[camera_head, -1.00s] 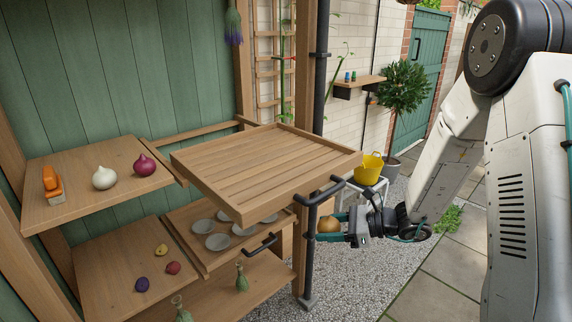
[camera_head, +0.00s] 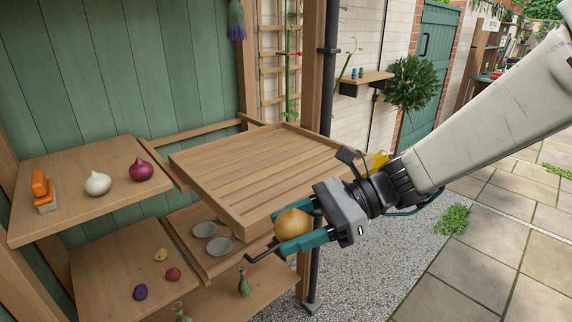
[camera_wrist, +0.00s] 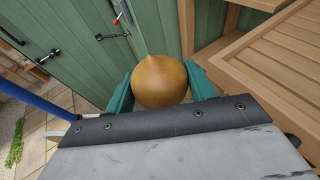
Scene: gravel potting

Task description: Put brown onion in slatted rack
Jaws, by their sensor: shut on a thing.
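The brown onion (camera_head: 293,223) is held between the teal fingers of my gripper (camera_head: 290,232). In the wrist view the onion (camera_wrist: 159,80) sits between both fingers, its pointed tip toward the far side. The slatted rack (camera_head: 255,172) is an empty wooden tray with a raised rim, on the upper level. My gripper is at the rack's front right edge, in front of it in the head view. The rack's slats also show at the right of the wrist view (camera_wrist: 282,55). The gripper hides part of the rack's right corner.
A shelf (camera_head: 80,208) left of the rack holds a white onion (camera_head: 97,183), a red onion (camera_head: 141,170) and an orange-and-white object (camera_head: 43,190). Lower shelves hold grey saucers (camera_head: 204,229) and small bulbs (camera_head: 172,274). A dark post (camera_head: 318,260) stands under the rack's right side.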

